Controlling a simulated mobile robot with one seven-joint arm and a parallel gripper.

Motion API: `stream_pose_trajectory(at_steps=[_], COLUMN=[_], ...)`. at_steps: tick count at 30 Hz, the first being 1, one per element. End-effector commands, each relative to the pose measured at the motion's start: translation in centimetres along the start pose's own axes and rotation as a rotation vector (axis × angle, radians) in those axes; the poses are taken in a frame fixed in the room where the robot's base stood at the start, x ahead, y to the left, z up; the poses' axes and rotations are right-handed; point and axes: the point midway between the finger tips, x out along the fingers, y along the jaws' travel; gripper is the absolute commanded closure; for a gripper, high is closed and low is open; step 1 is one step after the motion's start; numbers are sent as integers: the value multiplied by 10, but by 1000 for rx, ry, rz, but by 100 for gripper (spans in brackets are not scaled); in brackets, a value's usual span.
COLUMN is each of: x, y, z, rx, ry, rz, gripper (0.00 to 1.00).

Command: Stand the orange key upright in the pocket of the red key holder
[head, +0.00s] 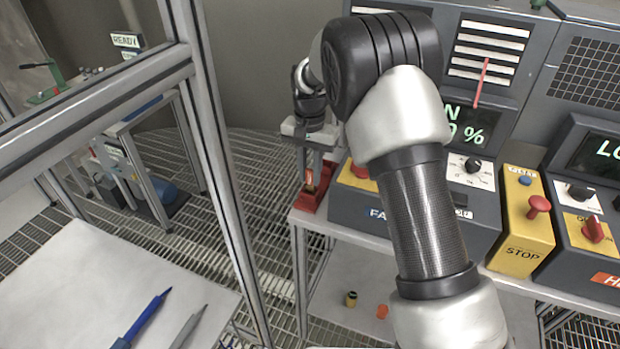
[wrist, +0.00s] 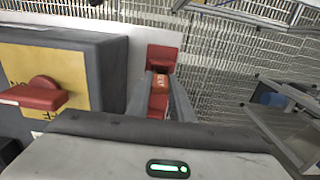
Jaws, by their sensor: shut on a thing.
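The red key holder (head: 309,202) stands at the left end of the grey table in the head view. It also shows in the wrist view (wrist: 162,53), red parts of it beyond and below the key. My gripper (head: 314,180) points down over the holder. Its two fingers are shut on the orange key (wrist: 161,83), which shows between them in the wrist view. The key (head: 309,179) is a small orange patch just above the holder in the head view. The fingers hide much of it. I cannot tell whether its lower end is inside the pocket.
A grey control box with a yellow panel and red switch (wrist: 42,92) stands close beside the holder. A yellow stop box (head: 527,215) is farther right. A metal frame post (head: 233,190) rises left of the table.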

Motion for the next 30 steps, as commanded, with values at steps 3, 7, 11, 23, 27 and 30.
stream_pose_trajectory(at_steps=[3, 7, 11, 23, 27, 30], x=[18, 20, 20, 23, 21, 15], y=[0, 0, 0, 0, 0, 0], z=[0, 0, 0, 0, 0, 0], rx=[0, 0, 0, 0, 0, 0], ry=[-2, 1, 1, 0, 1, 1], rz=[2, -1, -1, 0, 0, -1], gripper=[100, 100, 100, 61, 61, 61])
